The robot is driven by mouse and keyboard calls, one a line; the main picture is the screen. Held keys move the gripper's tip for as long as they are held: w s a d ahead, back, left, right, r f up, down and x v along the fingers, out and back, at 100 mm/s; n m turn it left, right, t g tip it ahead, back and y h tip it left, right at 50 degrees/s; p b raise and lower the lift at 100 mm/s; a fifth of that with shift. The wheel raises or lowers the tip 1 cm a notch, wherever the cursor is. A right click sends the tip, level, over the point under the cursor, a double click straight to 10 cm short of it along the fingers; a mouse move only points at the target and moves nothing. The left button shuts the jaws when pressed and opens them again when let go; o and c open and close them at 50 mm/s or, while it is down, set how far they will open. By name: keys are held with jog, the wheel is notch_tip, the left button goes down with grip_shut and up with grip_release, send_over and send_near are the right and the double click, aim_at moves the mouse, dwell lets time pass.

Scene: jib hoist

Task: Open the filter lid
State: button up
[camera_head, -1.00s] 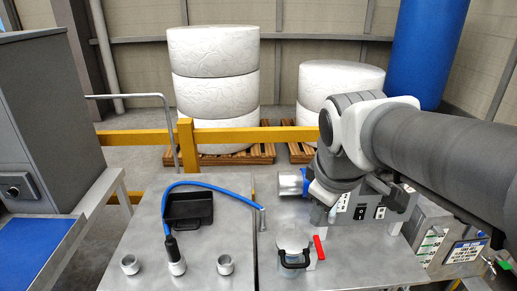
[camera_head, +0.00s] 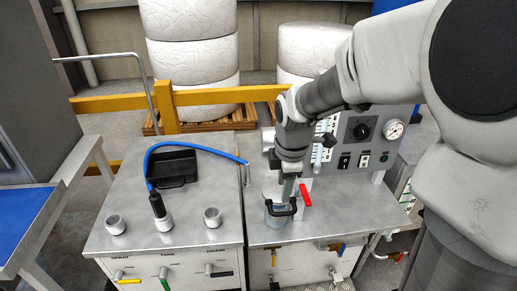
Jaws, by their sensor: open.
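The filter (camera_head: 278,220) is a small clear, bluish cup on the right half of the metal bench. Its lid carries a black bow-shaped handle (camera_head: 281,213). A red lever (camera_head: 305,194) stands just right of the lid. My gripper (camera_head: 286,198) points down right over the lid, with its fingers close to the black handle. It is open. The fingers hide part of the lid, and I cannot tell whether they touch the handle. The lid appears to sit on the cup.
A panel with a gauge (camera_head: 393,130) and knobs stands behind the filter. Left on the bench are a black tray (camera_head: 172,168), a blue hose (camera_head: 196,147) and round metal ports (camera_head: 212,217). Coloured valve handles line the bench front. The bench right of the filter is clear.

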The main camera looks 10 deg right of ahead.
aim_at(279, 213)
jog(key=f, duration=0.4)
jog(key=w+f+b, duration=0.1)
jog(key=f, duration=0.2)
jog(key=w+f+b, duration=0.1)
jog(key=f, duration=0.3)
jog(key=shift+w+f, duration=0.2)
jog(key=shift+f, duration=0.15)
jog(key=shift+c, duration=0.2)
grip_shut()
dwell(0.6)
